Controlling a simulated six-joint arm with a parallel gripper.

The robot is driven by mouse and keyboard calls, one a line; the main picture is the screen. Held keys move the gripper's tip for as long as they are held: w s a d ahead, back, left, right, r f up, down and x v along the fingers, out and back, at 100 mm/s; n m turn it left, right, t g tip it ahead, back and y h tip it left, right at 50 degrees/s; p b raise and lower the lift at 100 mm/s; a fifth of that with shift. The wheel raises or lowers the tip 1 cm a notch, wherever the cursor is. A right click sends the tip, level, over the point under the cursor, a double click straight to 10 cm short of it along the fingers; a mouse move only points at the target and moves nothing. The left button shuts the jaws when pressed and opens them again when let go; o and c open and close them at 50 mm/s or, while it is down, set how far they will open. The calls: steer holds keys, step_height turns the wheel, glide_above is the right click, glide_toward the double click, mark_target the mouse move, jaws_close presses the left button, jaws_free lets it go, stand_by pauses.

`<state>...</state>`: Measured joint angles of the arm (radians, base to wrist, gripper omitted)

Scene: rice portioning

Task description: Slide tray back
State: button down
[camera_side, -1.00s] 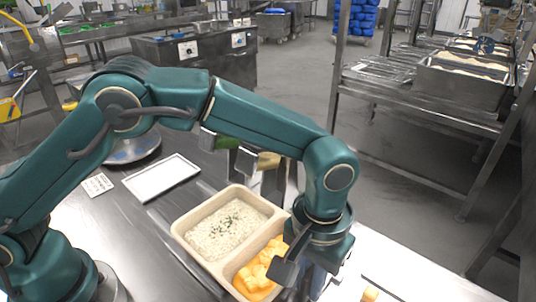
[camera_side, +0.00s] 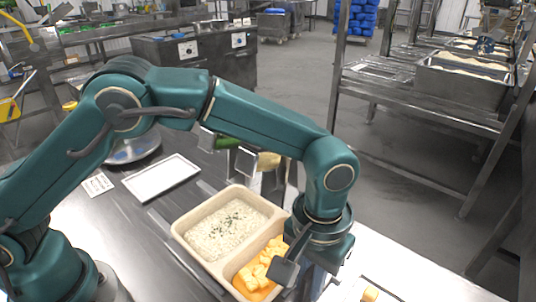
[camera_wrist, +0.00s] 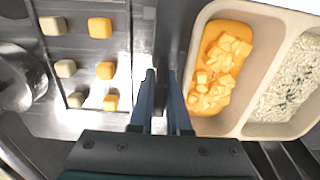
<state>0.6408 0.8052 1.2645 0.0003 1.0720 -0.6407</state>
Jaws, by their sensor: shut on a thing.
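The beige tray (camera_side: 179,234) has two compartments, one with white rice and green flecks, the other with orange cubes in orange sauce. It lies flat on the steel counter. Its rim shows at the right of the wrist view (camera_wrist: 197,50). My gripper (camera_wrist: 162,76) points down beside the tray's outer wall, on the orange-food side. Its two fingers are close together and shut at the tray's edge. The exact contact is hard to make out. In the side view my wrist hides the fingertips and the tray's right corner.
An empty white tray (camera_side: 161,179) and a small white card (camera_side: 97,184) lie left of the beige tray. A metal bowl (camera_side: 135,150) stands behind.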

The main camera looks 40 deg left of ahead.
mark_target(254, 240)
steer(key=shift+r, duration=0.1)
stand_by(0.3)
steer(key=a, duration=1.1)
steer(key=shift+a, duration=0.3)
steer(key=c, duration=1.2)
jaws_free()
steer(key=shift+o, duration=0.2)
steer(key=shift+d+r, duration=0.1)
steer(key=shift+r, duration=2.45)
